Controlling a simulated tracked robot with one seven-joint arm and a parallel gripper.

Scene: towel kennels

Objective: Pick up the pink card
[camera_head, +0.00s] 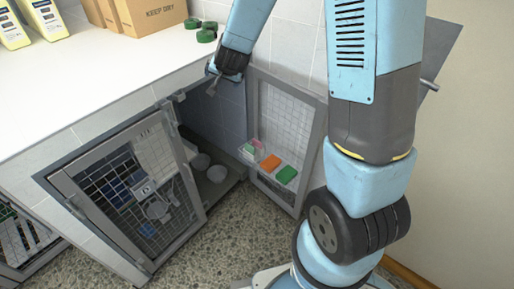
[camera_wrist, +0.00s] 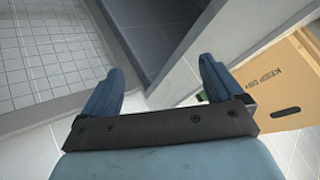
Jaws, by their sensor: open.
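A small pink card (camera_head: 258,144) shows in the head view at the left end of a clear holder on the open kennel door. It sits close to a green-and-white piece (camera_head: 248,149), and part of it may be hidden. My gripper (camera_head: 211,76) is open, above and to the left of the card, near the counter edge and the top of the open kennel. In the wrist view my gripper (camera_wrist: 160,85) has its two blue fingers spread with nothing between them. The pink card does not show in the wrist view.
An orange card (camera_head: 270,162) and a green card (camera_head: 287,174) sit beside the pink one. The mesh door (camera_head: 312,135) stands open against the tiled wall. A second kennel door (camera_head: 190,195) is at left. Cardboard boxes (camera_head: 150,18) and green objects (camera_head: 207,34) stand on the counter (camera_head: 90,75).

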